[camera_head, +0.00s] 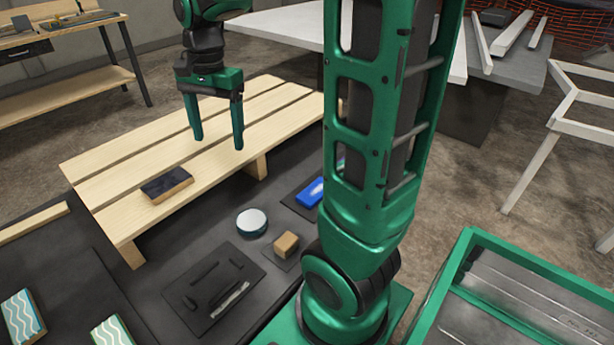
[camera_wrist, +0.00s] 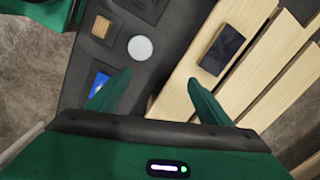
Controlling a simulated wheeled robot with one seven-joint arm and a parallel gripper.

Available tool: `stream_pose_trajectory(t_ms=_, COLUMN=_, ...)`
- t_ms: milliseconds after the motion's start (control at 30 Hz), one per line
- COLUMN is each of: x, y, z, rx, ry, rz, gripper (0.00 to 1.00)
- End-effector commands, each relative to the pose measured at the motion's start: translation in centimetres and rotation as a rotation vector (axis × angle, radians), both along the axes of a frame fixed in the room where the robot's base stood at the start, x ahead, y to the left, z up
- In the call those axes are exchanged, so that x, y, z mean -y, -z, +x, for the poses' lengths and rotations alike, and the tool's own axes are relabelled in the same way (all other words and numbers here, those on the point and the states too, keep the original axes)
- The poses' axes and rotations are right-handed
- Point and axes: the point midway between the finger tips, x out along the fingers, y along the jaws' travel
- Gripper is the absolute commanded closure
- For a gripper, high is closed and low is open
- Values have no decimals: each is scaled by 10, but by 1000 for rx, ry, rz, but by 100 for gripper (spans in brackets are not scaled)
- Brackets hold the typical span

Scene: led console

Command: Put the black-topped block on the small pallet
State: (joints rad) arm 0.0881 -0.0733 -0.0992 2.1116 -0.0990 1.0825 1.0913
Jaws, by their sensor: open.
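The black-topped block (camera_head: 166,185) lies flat on the slats of the small wooden pallet (camera_head: 105,197), near its front left. In the wrist view the block (camera_wrist: 222,50) also shows with its dark top up, on a slat of the pallet (camera_wrist: 180,92). My gripper (camera_head: 218,143) is open and empty above the pallet, to the right of and behind the block and apart from it. Its two fingers also show in the wrist view (camera_wrist: 158,85), with nothing between them.
A round white-topped tin (camera_head: 252,222), a small brown block (camera_head: 286,244) and a blue item (camera_head: 311,192) sit on the dark surface. A dark tray (camera_head: 213,288) lies in front. Wavy-patterned blocks (camera_head: 22,317) are at the lower left. A green-rimmed bin (camera_head: 452,262) stands at the right.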

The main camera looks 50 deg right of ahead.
Motion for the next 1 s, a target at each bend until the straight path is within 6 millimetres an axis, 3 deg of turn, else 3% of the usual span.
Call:
stream_pose_trajectory(t_ms=33, x=12, y=0, z=-26, rx=6, ry=-52, rz=-8, gripper=27)
stream_pose_trajectory(t_ms=300, x=51, y=22, z=-152, rx=7, ry=-392, rz=-40, gripper=27)
stream_pose_trajectory(t_ms=500, x=57, y=42, z=-213, rx=2, ry=-573, rz=-42, gripper=27)
stream_pose_trajectory(t_ms=667, x=59, y=49, z=-230, rx=-1, ry=-630, rz=-40, gripper=27)
stream_pose_trajectory(t_ms=1000, x=60, y=49, z=-230, rx=0, ry=-635, rz=-40, gripper=27)
